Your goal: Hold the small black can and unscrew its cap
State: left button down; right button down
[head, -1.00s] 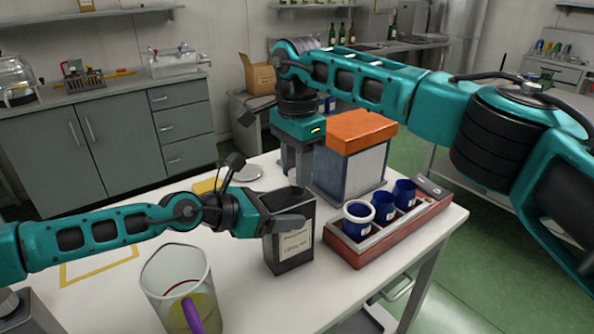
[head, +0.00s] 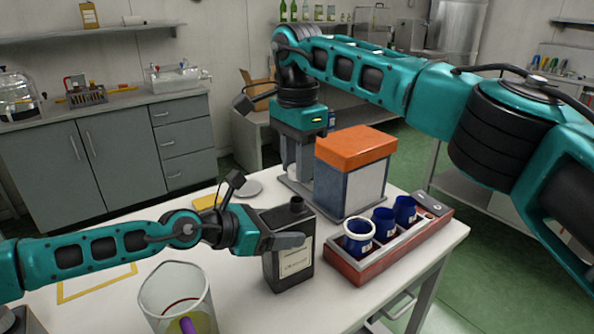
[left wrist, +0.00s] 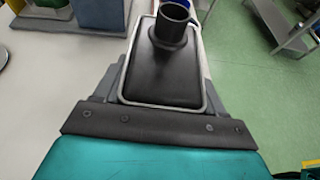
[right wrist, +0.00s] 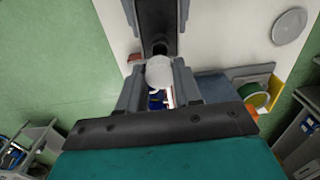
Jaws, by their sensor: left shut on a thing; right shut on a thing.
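The small black can (head: 290,262) stands upright on the white table in the head view, with a pale label on its front. Its neck (head: 296,204) is open at the top and bare. My left gripper (head: 285,241) is shut around the can's body from the left; the can's top (left wrist: 165,75) fills the space between the fingers in the left wrist view. My right gripper (head: 300,168) hangs above the neck, apart from it. In the right wrist view it is shut on the white round cap (right wrist: 158,72).
A red crate (head: 400,247) with blue cups stands right of the can. A box with an orange lid (head: 355,148) stands behind it. A clear jug (head: 172,292) with something purple is at the front left.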

pick_arm(q)
grip_release()
